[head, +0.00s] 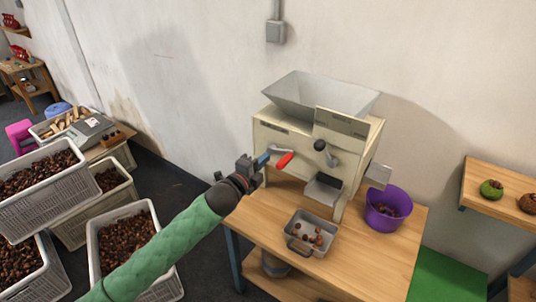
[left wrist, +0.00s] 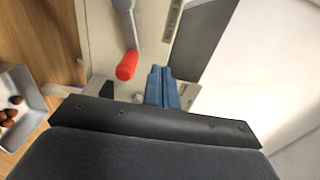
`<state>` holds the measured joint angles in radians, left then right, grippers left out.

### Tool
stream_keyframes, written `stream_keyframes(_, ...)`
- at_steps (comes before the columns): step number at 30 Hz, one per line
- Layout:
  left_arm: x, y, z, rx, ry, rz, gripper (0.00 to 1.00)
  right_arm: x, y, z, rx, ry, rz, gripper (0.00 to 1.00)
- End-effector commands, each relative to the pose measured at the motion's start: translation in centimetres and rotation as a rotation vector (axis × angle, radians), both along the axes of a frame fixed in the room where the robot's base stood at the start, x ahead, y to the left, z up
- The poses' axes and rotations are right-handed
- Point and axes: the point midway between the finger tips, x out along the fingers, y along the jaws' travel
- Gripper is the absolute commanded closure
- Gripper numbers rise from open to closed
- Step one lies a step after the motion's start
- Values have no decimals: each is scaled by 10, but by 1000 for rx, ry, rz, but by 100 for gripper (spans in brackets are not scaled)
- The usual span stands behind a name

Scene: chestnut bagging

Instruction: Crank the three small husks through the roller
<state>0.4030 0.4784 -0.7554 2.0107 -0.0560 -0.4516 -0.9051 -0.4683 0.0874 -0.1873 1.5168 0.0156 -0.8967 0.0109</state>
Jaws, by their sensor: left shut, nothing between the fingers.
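The cream roller machine (head: 292,145) stands on the wooden table with a grey hopper (head: 300,97) on top; I see no husks in the hopper's visible part. Its crank has a red handle (head: 285,160) on the front, also in the left wrist view (left wrist: 127,65). My left gripper (head: 263,160) is shut and empty, its blue fingertips (left wrist: 163,85) just beside the red handle, not around it. A metal tray (head: 296,249) with several brown nuts sits before the outlet chute (head: 323,191). A green husk (head: 491,188) and a brown one (head: 527,203) sit on the right shelf. My right gripper is out of view.
A purple bucket (head: 376,217) with brown contents stands right of the machine. A second lever with a black knob (head: 320,145) is on the machine's front. Crates of chestnuts (head: 92,235) fill the floor at left. The wooden table (head: 385,262) has free room at its front right.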

Motion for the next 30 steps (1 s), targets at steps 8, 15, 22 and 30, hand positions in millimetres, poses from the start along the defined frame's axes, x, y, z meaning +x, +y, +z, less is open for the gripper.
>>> stream_keyframes(8, -22, 16, 0, 1, 2, 0, 100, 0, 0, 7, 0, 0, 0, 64)
stream_keyframes(15, -38, 27, 0, 1, 1, 0, 100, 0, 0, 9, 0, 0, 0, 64)
stream_keyframes(22, -40, 29, 0, 0, 0, 0, 100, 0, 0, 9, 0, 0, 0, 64)
stream_keyframes(30, -40, 29, -1, 0, 1, 0, 100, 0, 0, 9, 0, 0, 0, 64)
